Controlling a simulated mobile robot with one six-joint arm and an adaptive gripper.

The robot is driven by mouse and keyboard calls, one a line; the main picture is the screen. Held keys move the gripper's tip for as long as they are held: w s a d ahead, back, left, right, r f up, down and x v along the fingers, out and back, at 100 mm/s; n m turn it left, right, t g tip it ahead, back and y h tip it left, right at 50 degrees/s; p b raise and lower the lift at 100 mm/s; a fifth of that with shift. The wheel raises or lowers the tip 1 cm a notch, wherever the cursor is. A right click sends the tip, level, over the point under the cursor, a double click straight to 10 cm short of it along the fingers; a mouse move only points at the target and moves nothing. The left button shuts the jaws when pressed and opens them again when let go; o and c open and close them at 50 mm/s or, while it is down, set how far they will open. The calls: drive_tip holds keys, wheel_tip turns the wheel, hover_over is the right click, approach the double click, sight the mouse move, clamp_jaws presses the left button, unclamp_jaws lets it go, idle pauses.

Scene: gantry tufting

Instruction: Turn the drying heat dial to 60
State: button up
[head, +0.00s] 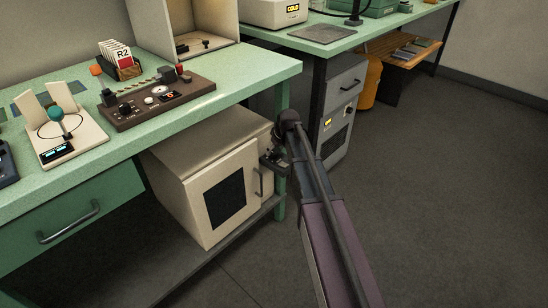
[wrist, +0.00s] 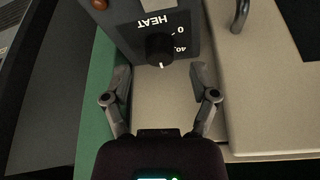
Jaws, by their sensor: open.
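The heat dial (wrist: 160,48) is a round black knob with a white mark pointing toward the bottom of the wrist view. It sits on a dark grey panel (wrist: 125,28) lettered HEAT, which appears upside down, with 0 and 40 readable beside the knob. My gripper (wrist: 160,68) is open, its two fingers spread below and either side of the dial, with nothing between them. In the head view my gripper (head: 273,160) is at the right front edge of a cream cabinet (head: 182,185) with a dark window. The dial is hidden there.
The cabinet's door handle (head: 258,182) is close to the gripper; the handle also shows in the wrist view (wrist: 238,15). A green table leg (head: 281,198) stands just beside my arm. An orange-brown knob (wrist: 99,4) is at the panel's top edge. Open floor (head: 430,200) lies to the right.

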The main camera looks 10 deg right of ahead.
drive_tip(key=shift+b+x, duration=0.75)
drive_tip(key=shift+x, duration=0.35)
clamp_jaws()
